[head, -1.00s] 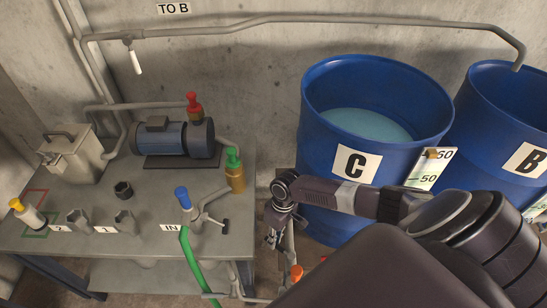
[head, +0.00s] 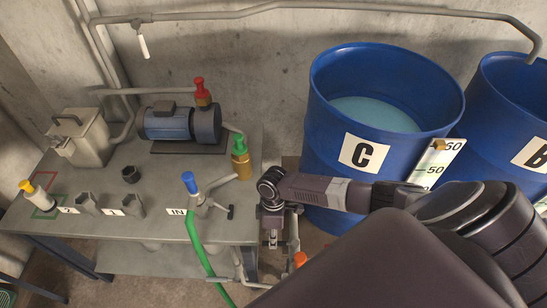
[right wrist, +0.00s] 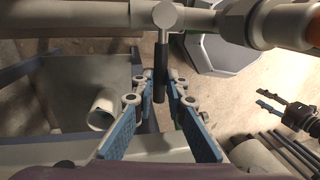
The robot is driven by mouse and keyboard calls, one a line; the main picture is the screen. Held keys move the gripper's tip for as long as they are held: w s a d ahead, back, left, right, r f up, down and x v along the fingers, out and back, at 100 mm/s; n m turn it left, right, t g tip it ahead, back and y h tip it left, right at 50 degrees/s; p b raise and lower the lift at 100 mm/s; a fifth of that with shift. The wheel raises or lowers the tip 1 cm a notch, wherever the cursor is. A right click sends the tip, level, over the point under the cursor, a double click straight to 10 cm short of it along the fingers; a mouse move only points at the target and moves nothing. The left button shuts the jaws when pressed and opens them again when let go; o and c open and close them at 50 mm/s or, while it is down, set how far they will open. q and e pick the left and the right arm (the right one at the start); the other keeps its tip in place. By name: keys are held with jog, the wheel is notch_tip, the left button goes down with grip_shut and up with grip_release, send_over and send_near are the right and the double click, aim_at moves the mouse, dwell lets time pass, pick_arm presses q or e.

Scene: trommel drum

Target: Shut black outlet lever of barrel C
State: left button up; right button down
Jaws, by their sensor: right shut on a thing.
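Blue barrel C (head: 332,185) stands right of centre in the head view, with pale liquid inside. My right gripper (head: 272,238) hangs low in front of it, beside the bench end. In the right wrist view, the black outlet lever (right wrist: 161,60) hangs from a grey round-ended fitting. The blue-padded fingers of my right gripper (right wrist: 162,88) are closed around the lever's lower part. In the head view, the gripper and arm hide the lever. A dark gripper, apparently my left one (right wrist: 266,99), shows at the right edge of the wrist view, fingers slightly apart and empty.
A grey bench (head: 130,222) carries a blue pump (head: 168,122) and an IN valve with a blue top (head: 190,178). A green hose (head: 200,250) runs down from it. Barrel B (head: 500,120) stands at right. Grey pipes (right wrist: 90,15) run close around the right gripper.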

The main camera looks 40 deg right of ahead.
dwell(0.5)
jog(key=c, duration=1.9)
grip_release()
jog(key=shift+c, duration=0.2)
jog(key=shift+r, duration=0.1)
notch_tip(320, 180, up, 12)
jog(key=w+d, duration=0.1)
jog(key=shift+w+d+f, duration=0.15)
jog(key=shift+w+f, duration=0.05)
jog(key=shift+w, duration=0.2)
